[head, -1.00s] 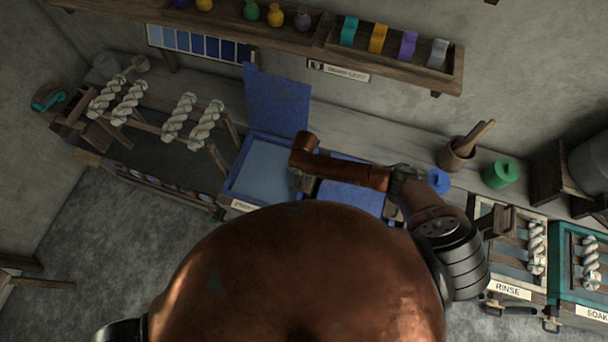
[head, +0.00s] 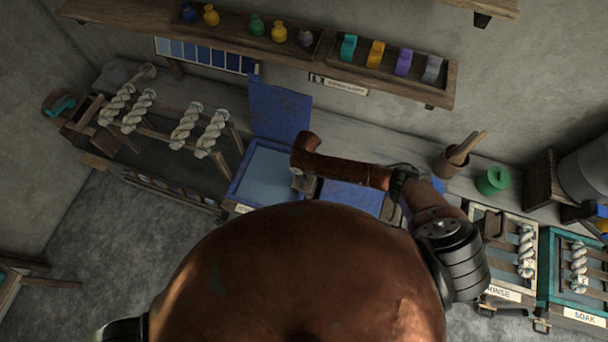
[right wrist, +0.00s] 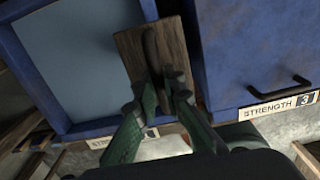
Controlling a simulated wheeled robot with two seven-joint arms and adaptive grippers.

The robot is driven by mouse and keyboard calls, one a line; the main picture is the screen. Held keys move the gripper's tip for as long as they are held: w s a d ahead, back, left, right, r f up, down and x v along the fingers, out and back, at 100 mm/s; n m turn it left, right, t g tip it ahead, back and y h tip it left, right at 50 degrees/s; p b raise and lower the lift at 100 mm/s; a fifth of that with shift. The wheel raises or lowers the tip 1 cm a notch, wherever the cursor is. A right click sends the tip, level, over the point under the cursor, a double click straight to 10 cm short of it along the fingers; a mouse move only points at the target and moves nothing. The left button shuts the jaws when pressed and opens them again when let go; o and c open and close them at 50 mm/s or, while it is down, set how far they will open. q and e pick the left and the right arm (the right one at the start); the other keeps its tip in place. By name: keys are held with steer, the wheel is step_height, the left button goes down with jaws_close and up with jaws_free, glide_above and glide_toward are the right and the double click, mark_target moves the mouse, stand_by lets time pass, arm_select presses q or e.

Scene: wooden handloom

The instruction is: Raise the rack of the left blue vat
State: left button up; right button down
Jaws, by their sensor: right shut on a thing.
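The left blue vat (head: 242,172) stands open on the bench with its blue lid (head: 281,108) tipped up behind it. Its inside shows a plain grey-blue surface; I see no rack standing above the rim. In the right wrist view the vat's rim (right wrist: 85,127) is at the left. A wooden plate with a dark upright handle (right wrist: 151,45) is at its right side; the wood also shows in the head view (head: 303,185). My right gripper (right wrist: 166,85) is shut on this handle. In the head view my own arm mostly hides that gripper. My left gripper is not in view.
A second blue vat (right wrist: 245,50), lid down, stands close on the right. White skeins (head: 185,125) hang on a wooden frame at left. Rinse (head: 497,293) and soak (head: 583,316) vats stand at right. A shelf (head: 330,65) runs above.

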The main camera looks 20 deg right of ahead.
steer(key=r+p, duration=0.1)
steer(key=r, duration=0.1)
steer(key=d+r+p, duration=0.1)
steer(key=r+p, duration=0.1)
steer(key=shift+s+p, duration=0.2)
steer(key=shift+p, duration=0.1)
step_height(320, 180, up, 7)
steer(key=p, duration=0.1)
steer(key=shift+w+r, duration=0.1)
steer(key=c, duration=2)
jaws_free()
steer(key=shift+r, duration=0.1)
steer(key=shift+c, duration=0.2)
steer(key=o, duration=0.6)
steer(key=shift+a, duration=0.3)
steer(key=o, duration=0.7)
steer(key=shift+c, duration=0.2)
